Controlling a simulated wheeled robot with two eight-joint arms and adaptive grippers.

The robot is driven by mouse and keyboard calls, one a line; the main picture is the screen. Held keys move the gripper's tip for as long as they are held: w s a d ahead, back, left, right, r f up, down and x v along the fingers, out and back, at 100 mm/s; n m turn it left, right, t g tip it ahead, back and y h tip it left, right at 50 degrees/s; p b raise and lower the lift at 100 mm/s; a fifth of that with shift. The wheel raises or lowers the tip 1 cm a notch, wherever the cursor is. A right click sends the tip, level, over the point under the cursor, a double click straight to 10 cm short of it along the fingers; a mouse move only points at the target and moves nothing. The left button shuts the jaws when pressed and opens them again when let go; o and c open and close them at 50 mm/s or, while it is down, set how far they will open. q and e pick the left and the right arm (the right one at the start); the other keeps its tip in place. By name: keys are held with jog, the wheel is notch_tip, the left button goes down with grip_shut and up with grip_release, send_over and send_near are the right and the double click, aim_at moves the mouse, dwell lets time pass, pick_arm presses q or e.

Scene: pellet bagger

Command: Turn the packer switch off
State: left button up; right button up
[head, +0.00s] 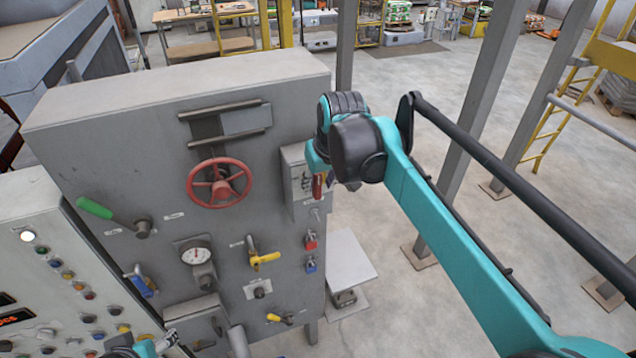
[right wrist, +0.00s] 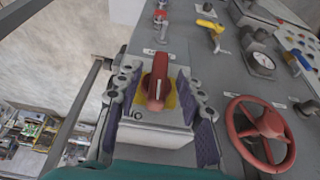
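The packer switch appears to be the red rotary handle (right wrist: 158,82) on a yellow plate, on the front of a small grey box (right wrist: 155,134). In the right wrist view the handle points roughly up and down the picture. My right gripper (right wrist: 163,98) is open, one finger on each side of the handle, with a visible gap to it on both sides. In the head view the right wrist hides part of the box (head: 296,168), and the red handle (head: 317,186) shows just below it. My left gripper (head: 150,346) is only partly visible at the bottom edge; its fingers are unclear.
The grey cabinet (head: 120,100) carries a red handwheel (head: 220,183), a green-handled lever (head: 95,208), a gauge (head: 196,254) and a yellow valve handle (head: 265,258). Red and blue padlocks (head: 311,241) hang below the switch box. Grey posts (head: 490,80) stand to the right.

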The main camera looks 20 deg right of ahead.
jog(key=shift+x, duration=0.95)
jog(key=shift+w+d+f, duration=0.1)
jog(key=shift+f, duration=0.05)
grip_shut()
